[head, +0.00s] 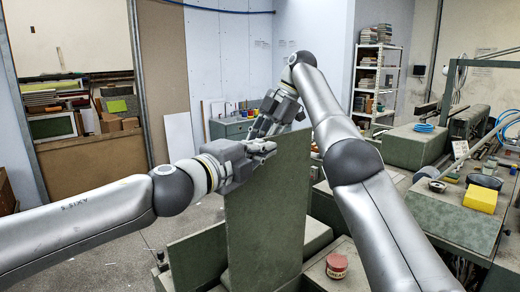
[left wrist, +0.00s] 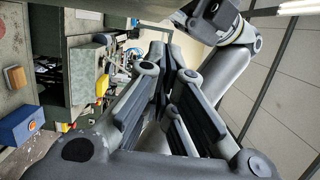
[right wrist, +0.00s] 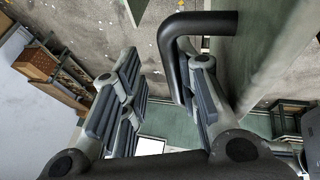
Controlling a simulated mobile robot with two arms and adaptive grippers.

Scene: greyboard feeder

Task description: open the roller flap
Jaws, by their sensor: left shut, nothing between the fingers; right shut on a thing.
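The roller flap looks to be the tall green panel (head: 265,215) standing upright in the middle of the head view. In the right wrist view a black bent handle (right wrist: 205,23) is on a green surface, and its bar runs down between the fingers of my right gripper (right wrist: 165,85), which is shut on it. In the head view my right gripper (head: 266,122) is behind the panel's top left corner, its hold hidden. My left gripper (head: 268,148) is shut and empty at the panel's upper left edge; its fingers (left wrist: 170,55) meet in the left wrist view.
Green machine blocks stand beside and behind the panel. A red-lidded tin (head: 337,265) sits on the machine at lower right. A yellow block (head: 480,198) lies on the right-hand bench. A white shelf rack (head: 378,85) stands at the back. Grey floor is open at left.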

